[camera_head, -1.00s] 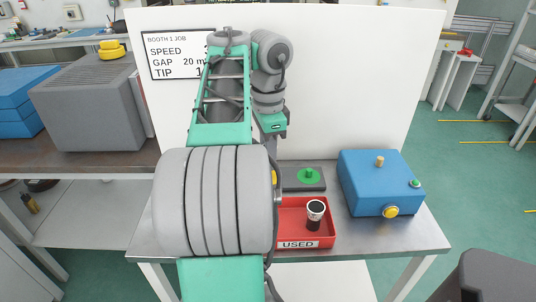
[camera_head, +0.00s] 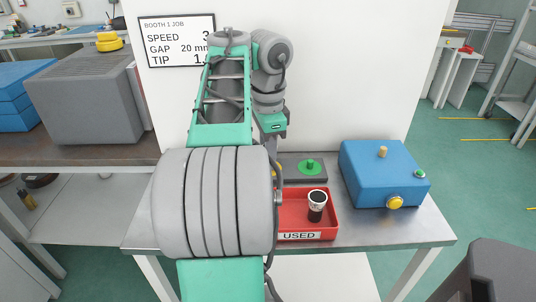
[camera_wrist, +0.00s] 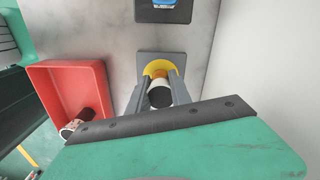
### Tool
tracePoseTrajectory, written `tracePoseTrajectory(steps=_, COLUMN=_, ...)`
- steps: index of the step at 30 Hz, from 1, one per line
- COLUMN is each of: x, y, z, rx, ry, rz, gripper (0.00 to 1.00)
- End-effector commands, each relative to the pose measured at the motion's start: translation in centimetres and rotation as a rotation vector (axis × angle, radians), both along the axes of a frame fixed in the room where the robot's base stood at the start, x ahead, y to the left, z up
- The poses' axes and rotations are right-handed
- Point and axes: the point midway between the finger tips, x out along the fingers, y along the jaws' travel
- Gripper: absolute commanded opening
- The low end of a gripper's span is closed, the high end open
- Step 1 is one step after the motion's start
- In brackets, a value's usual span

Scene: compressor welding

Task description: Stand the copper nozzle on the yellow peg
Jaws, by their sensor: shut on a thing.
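My gripper (camera_wrist: 158,98) is shut on a short round piece, the nozzle (camera_wrist: 160,93), with a dark end, a pale band and an orange-copper part. It is held over or at the yellow peg's round base (camera_wrist: 155,67) on a grey pad (camera_wrist: 176,58). The peg itself is hidden by the nozzle and fingers. I cannot tell whether the nozzle touches it.
A red tray (camera_head: 331,222) marked USED holds another dark nozzle with a silvery rim (camera_head: 317,205). A green peg (camera_head: 310,165) stands on a dark pad. A blue box (camera_head: 372,172) is right. A blue-topped pad (camera_wrist: 163,4) is also near. A white board (camera_head: 350,80) stands behind.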

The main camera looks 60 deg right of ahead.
Motion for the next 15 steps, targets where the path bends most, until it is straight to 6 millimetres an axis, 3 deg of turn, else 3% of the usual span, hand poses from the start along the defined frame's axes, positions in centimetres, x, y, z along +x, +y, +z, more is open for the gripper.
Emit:
tracePoseTrajectory(steps=1, x=0.00, y=0.00, z=-0.31, rx=0.000, ry=0.000, rz=0.000, gripper=0.00)
tracePoseTrajectory(steps=2, x=0.00, y=0.00, z=-0.18, rx=-0.001, ry=-0.001, rz=0.000, gripper=0.27)
tracePoseTrajectory(steps=10, x=0.00, y=0.00, z=-0.10, rx=0.000, ry=0.000, rz=0.000, gripper=0.49)
tracePoseTrajectory(steps=15, x=0.00, y=0.00, z=-0.11, rx=0.000, ry=0.000, rz=0.000, gripper=0.50)
